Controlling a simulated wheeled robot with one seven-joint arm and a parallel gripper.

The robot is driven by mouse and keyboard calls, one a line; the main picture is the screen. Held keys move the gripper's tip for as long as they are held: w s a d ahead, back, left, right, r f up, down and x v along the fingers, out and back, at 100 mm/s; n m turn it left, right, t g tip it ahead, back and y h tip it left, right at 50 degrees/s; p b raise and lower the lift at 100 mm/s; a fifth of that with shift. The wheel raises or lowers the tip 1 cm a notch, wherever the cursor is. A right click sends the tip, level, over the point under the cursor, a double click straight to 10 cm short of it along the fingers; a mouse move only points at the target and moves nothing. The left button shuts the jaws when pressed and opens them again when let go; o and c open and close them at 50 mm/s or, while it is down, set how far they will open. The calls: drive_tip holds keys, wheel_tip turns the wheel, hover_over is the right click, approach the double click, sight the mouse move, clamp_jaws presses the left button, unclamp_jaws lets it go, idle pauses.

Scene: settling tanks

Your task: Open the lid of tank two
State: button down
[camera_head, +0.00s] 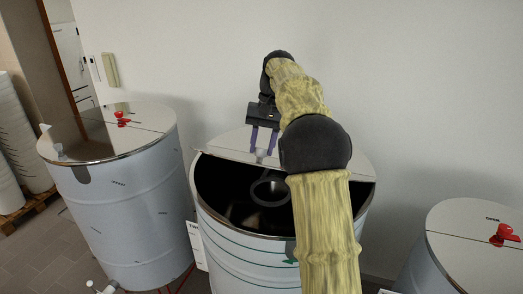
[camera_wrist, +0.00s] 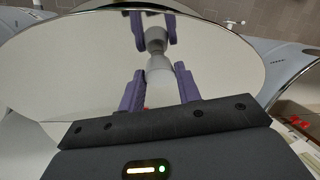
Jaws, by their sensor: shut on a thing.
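The middle tank (camera_head: 225,235) is a steel drum with its front mouth uncovered and a dark inside showing. Its shiny lid (camera_head: 225,143) is at the back of the mouth; my arm covers part of it, and I cannot tell its exact tilt. My gripper (camera_head: 263,150) is at the lid, its purple fingers shut on a pale knob (camera_head: 261,157). In the wrist view my gripper (camera_wrist: 160,88) has a finger on each side of the pale knob (camera_wrist: 160,68), and the mirror-like lid (camera_wrist: 80,65) reflects both. A sign on the tank is only partly readable.
A closed tank (camera_head: 120,215) with a red valve handle (camera_head: 123,119) stands at left. Another closed tank (camera_head: 470,245) with a red handle (camera_head: 505,235) stands at lower right. The wall (camera_head: 430,90) is close behind the tanks.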

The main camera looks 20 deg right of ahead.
drive_tip(key=shift+w+d+r, duration=0.1)
drive_tip(key=shift+r, duration=0.1)
idle(0.3)
drive_tip(key=c, duration=1)
unclamp_jaws()
drive_tip(key=shift+f, duration=0.2)
